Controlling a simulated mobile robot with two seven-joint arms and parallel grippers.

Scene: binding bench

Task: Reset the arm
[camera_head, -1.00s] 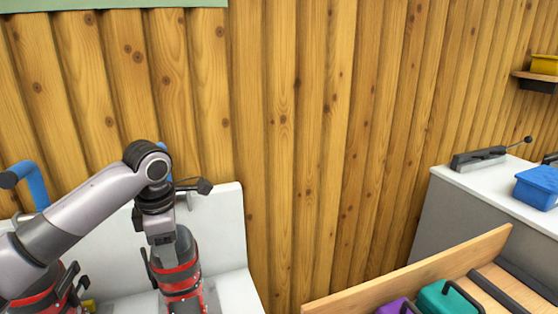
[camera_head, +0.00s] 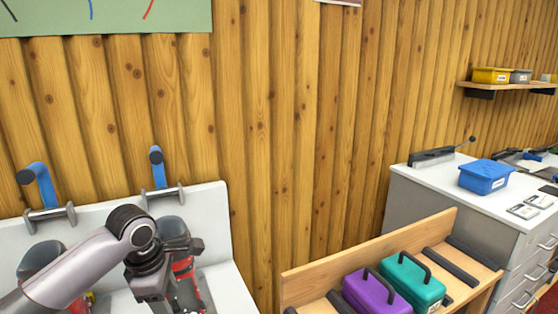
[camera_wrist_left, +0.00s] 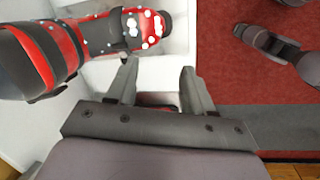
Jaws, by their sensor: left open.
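My left arm comes in from the lower left of the head view. Its gripper (camera_head: 155,290) points down in front of a red and black machine on a white bench. In the left wrist view the two fingers of the gripper (camera_wrist_left: 160,82) stand apart with nothing between them. The red and black machine (camera_wrist_left: 140,28) shows just beyond the fingertips there; I cannot tell how near it is.
Blue-handled levers (camera_head: 40,185) rise at the back of the white bench (camera_head: 217,215). A wooden rack (camera_head: 380,243) holds a purple case (camera_head: 377,293) and a teal case (camera_head: 412,283). A blue box (camera_head: 486,176) stands on a white-topped cabinet (camera_head: 408,190). Red floor (camera_wrist_left: 245,85) shows right of the gripper.

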